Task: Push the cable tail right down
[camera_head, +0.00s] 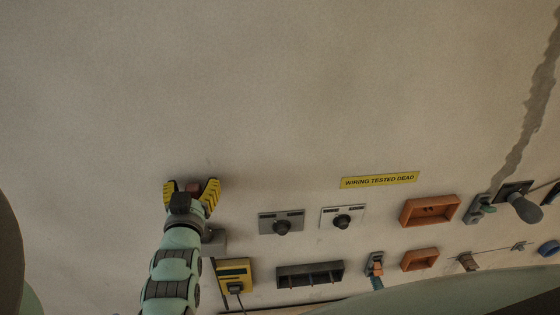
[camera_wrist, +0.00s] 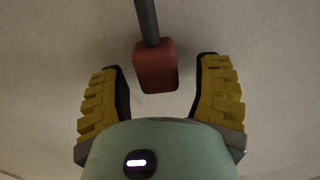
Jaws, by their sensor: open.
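My gripper (camera_head: 192,184) is open at the wall, at the lower left of the head view. In the wrist view my gripper (camera_wrist: 160,78) has its two yellow ribbed fingers spread on either side of a red block (camera_wrist: 156,66). The block is on the end of a grey bar (camera_wrist: 147,22) that comes in from the top edge. Gaps show between the block and both fingers. The red block also shows between the fingers in the head view (camera_head: 195,187), partly hidden by my wrist. I cannot tell whether this bar and block are the cable tail.
A yellow box (camera_head: 235,270) with a dark cord stands just below right of my gripper. Two grey knob plates (camera_head: 268,220) (camera_head: 329,215), a dark slotted tray (camera_head: 310,281) and orange trays (camera_head: 412,217) (camera_head: 406,266) lie further right.

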